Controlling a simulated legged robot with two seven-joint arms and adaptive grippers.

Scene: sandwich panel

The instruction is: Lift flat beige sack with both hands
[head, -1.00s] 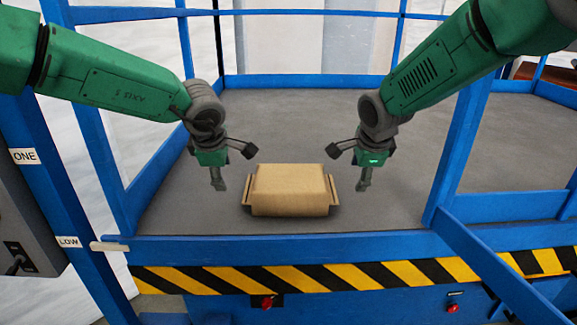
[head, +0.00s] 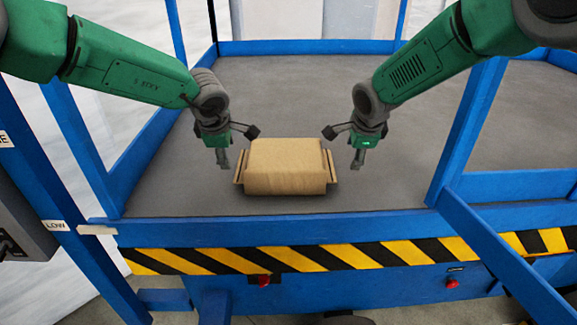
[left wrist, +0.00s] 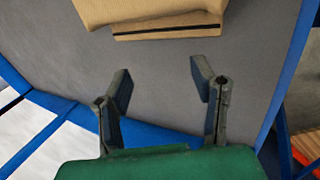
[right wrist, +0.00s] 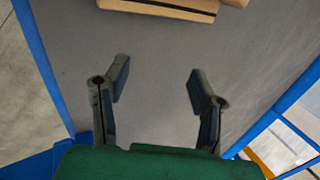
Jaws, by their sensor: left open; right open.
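The flat beige sack (head: 286,168) lies on the grey platform floor, with a narrow flap along its left and right sides. In the left wrist view, the sack (left wrist: 150,12) and its flap show at the top, ahead of the fingers. In the right wrist view, only an edge of the sack (right wrist: 170,8) shows at the top. My left gripper (head: 238,150) is open and empty just left of the sack, apart from it. My right gripper (head: 343,148) is open and empty just right of the sack, also apart from it.
Blue rails and posts frame the platform (head: 390,110). A blue front beam with a yellow and black striped band (head: 330,256) runs along the near edge. A diagonal blue bar (head: 500,250) stands at the right. The floor behind the sack is clear.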

